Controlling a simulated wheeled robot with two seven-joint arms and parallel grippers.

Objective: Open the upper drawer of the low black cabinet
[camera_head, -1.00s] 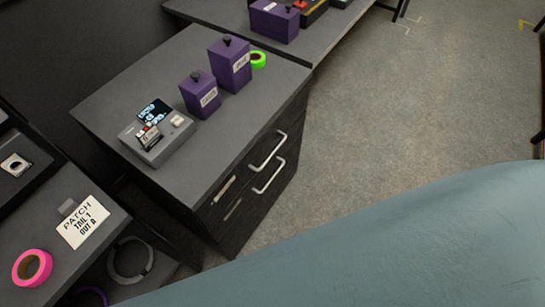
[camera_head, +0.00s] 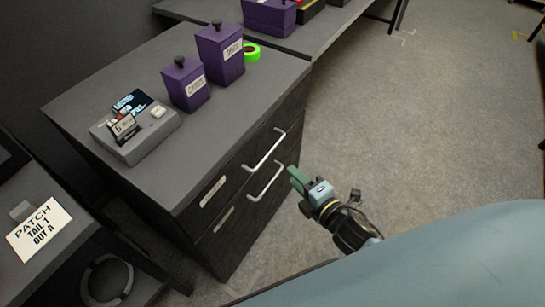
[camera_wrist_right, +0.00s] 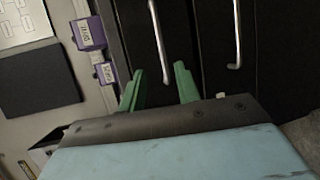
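The low black cabinet (camera_head: 200,255) stands at centre-left in the head view, with two drawers that look shut. The upper drawer's silver bar handle (camera_head: 266,153) sits above the lower drawer's handle (camera_head: 267,183). My right gripper (camera_head: 296,180), with green fingers, is in front of the drawer fronts, just right of the handles. In the right wrist view my right gripper (camera_wrist_right: 159,80) is open and empty. The upper handle (camera_wrist_right: 157,40) lies ahead, lined up with the gap between the fingers; I cannot tell the remaining distance. The lower handle (camera_wrist_right: 237,38) is to the right. My left gripper is not in view.
A shelf with a label card (camera_head: 40,230) is at the lower left. The floor (camera_head: 400,130) right of the cabinet is clear.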

